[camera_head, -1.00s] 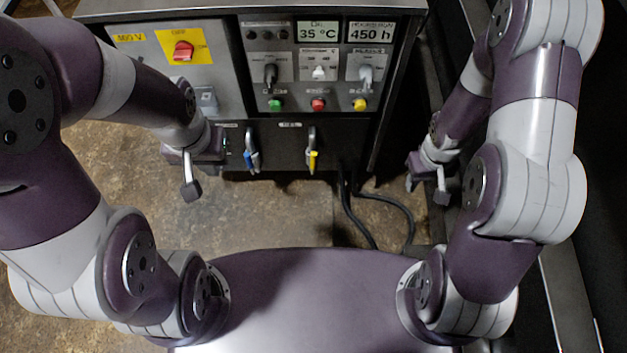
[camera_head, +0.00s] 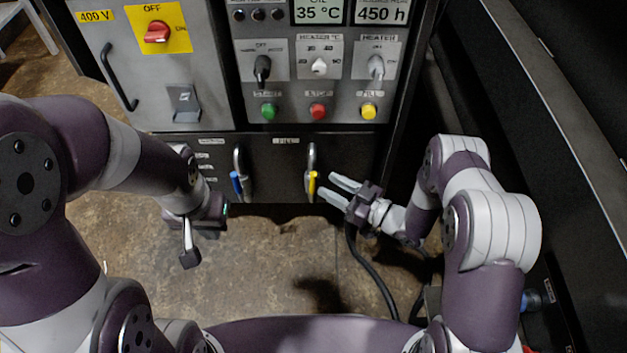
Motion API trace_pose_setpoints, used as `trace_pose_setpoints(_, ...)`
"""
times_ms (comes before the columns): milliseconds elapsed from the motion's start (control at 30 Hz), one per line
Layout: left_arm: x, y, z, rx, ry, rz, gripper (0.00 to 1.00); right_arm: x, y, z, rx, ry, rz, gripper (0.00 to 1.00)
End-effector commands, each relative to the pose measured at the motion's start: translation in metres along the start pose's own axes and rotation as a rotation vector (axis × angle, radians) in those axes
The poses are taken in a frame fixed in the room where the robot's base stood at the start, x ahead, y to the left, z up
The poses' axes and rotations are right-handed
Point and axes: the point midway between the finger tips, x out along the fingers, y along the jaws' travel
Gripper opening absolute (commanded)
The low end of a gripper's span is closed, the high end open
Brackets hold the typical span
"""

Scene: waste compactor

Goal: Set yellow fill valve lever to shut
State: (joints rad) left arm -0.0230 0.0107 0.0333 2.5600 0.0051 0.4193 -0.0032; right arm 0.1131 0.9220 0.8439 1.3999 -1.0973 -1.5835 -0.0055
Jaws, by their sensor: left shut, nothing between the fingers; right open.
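The yellow fill valve lever (camera_head: 312,184) hangs on the dark lower panel of the machine, below the right part of the control face. Its yellow grip points down from a grey fitting. My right gripper (camera_head: 326,184) is open, with its fingers pointing left at the yellow grip. The fingertips are close beside the grip; I cannot tell whether they touch it. My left gripper (camera_head: 190,255) is shut and empty, low at the left in front of the panel, apart from the levers.
A blue lever (camera_head: 237,184) hangs left of the yellow one. Above are green (camera_head: 268,111), red (camera_head: 317,111) and yellow (camera_head: 369,111) buttons and a red switch (camera_head: 158,32). A black hose (camera_head: 372,270) runs below my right gripper. The floor between my arms is open.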

Motion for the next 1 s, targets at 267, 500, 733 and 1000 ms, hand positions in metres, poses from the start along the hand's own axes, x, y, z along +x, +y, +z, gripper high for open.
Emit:
trace_pose_setpoints(267, 0.025, 0.000, 0.003, 0.000, 0.000, 0.000, 0.00, 0.052, 0.000, 0.003, 0.000, 0.000, 0.000, 0.42)
trace_pose_setpoints(500, 0.026, 0.000, 0.003, 0.000, 0.000, 0.000, 0.00, 0.061, 0.001, 0.000, 0.001, -0.001, 0.002, 0.42)
trace_pose_setpoints(733, 0.026, 0.000, 0.003, 0.000, 0.000, 0.000, 0.00, 0.061, 0.001, 0.000, 0.001, -0.001, 0.002, 0.19)
trace_pose_setpoints(1000, 0.027, 0.000, 0.003, 0.000, 0.000, 0.000, 0.00, 0.061, 0.001, 0.001, 0.002, 0.001, 0.002, 0.00)
